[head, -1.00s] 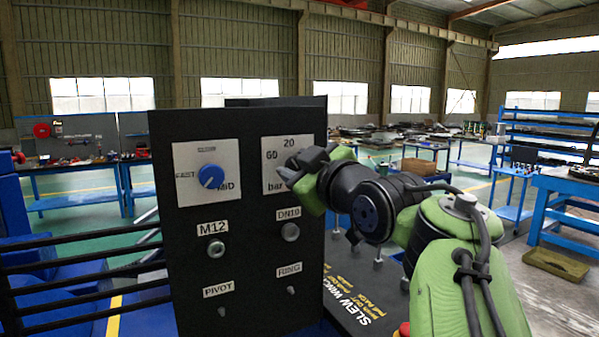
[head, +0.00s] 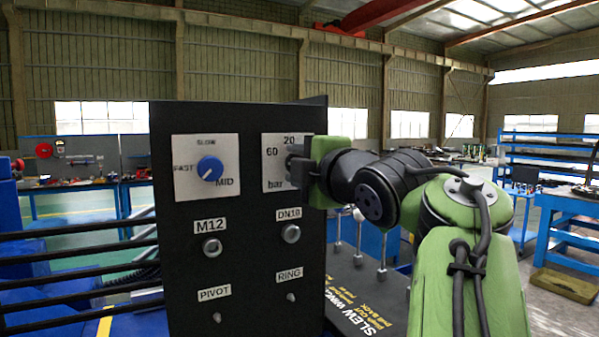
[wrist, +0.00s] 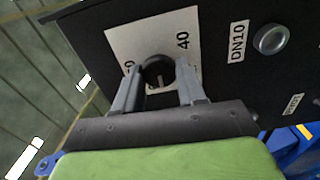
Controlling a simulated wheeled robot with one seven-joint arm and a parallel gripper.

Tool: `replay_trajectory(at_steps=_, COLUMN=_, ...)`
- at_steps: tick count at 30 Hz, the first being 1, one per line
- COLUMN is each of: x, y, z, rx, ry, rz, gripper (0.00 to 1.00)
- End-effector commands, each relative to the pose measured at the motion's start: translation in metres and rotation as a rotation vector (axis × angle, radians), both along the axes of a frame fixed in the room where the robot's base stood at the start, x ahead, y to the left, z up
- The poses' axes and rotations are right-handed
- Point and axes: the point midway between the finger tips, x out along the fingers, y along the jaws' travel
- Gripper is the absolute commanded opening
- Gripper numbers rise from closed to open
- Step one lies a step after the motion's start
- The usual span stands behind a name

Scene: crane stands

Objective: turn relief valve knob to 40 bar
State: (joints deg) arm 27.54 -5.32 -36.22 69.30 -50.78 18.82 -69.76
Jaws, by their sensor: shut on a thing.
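The relief valve knob is a dark round knob (wrist: 158,73) on a white dial plate (head: 272,150). In the head view the plate reads 60, 20 and bar, and my gripper hides the knob. In the wrist view the plate (wrist: 125,48) shows a 40 beside the knob and part of another number cut off by a finger. My gripper (wrist: 155,88) has one finger on each side of the knob and is shut on it. It also shows in the head view (head: 298,166), pressed up to the panel from the right. The knob's pointer direction is unclear.
The black panel (head: 250,200) also carries a blue knob (head: 210,168) marked SLOW, MID and FAST, an M12 fitting (head: 212,247), a DN10 fitting (head: 291,233) and PIVOT and RING toggles. A black slew winch board (head: 365,290) with upright levers stands to the right.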

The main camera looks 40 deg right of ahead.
Motion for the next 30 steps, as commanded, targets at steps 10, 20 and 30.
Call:
replay_trajectory(at_steps=10, x=0.0004, y=-0.0005, z=-0.0031, rx=-0.296, ry=0.09, rz=0.0, gripper=0.1)
replay_trajectory(at_steps=20, x=0.0004, y=-0.0008, z=-0.0038, rx=-0.484, ry=0.148, rz=0.001, gripper=0.1)
replay_trajectory(at_steps=30, x=0.0003, y=-0.0006, z=-0.0036, rx=-0.552, ry=0.168, rz=0.002, gripper=0.1)
